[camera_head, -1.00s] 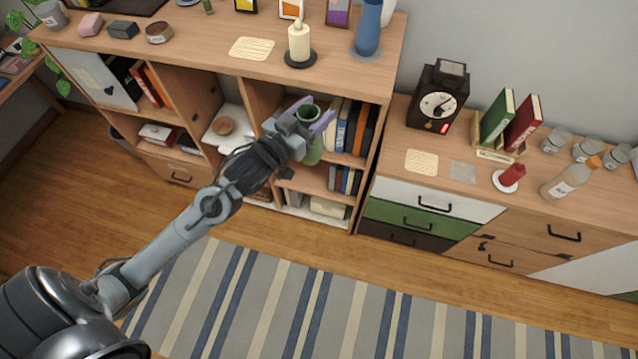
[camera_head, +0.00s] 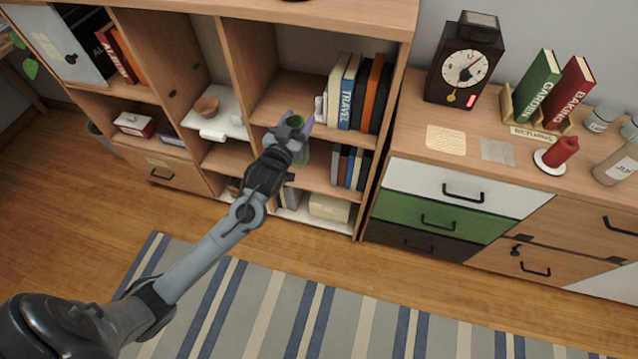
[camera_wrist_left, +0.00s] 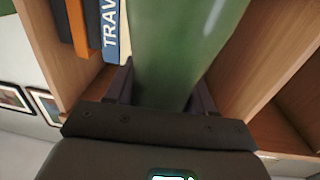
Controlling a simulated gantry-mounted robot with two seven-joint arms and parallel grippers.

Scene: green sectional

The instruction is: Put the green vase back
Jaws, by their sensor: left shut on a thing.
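The green vase (camera_head: 297,124) is in my left gripper (camera_head: 300,132), in front of the open shelves of the wooden bookcase (camera_head: 240,70). The gripper's purple fingers stand on either side of the vase, which looks upright. In the left wrist view the vase (camera_wrist_left: 185,50) fills the middle between the fingers (camera_wrist_left: 160,88), with the bookcase boards and books close behind. The lower part of the vase is partly hidden by the gripper in the head view. My right gripper is not in view.
Books (camera_head: 357,92) fill the right of the upper shelf, with free board to their left. A dresser (camera_head: 400,165) with a clock (camera_head: 464,62) stands to the right. A striped rug (camera_head: 330,312) covers the floor.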

